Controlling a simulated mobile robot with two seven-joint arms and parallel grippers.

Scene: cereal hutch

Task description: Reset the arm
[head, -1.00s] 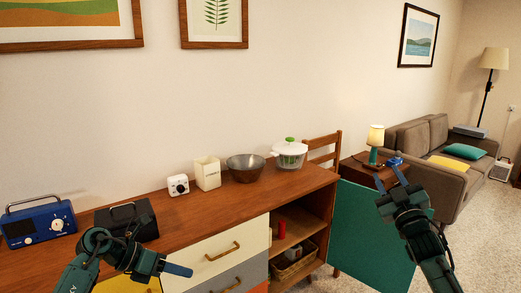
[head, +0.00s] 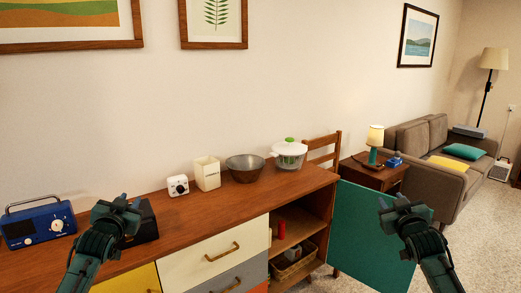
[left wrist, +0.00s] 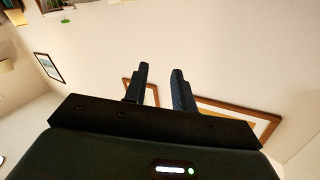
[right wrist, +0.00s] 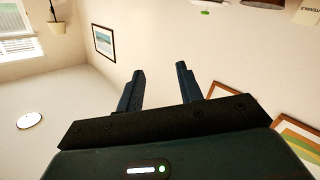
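My left gripper (head: 122,200) is raised in front of the sideboard's left part, and it hides part of the dark box behind it. In the left wrist view its two fingers (left wrist: 160,88) stand apart with nothing between them. My right gripper (head: 392,203) is raised in front of the open green door (head: 362,235). In the right wrist view its fingers (right wrist: 160,85) are also apart and empty. Both wrist cameras look at wall and pictures, with no object close to the fingers.
The open cabinet holds a red item (head: 281,229) and a basket (head: 293,263).

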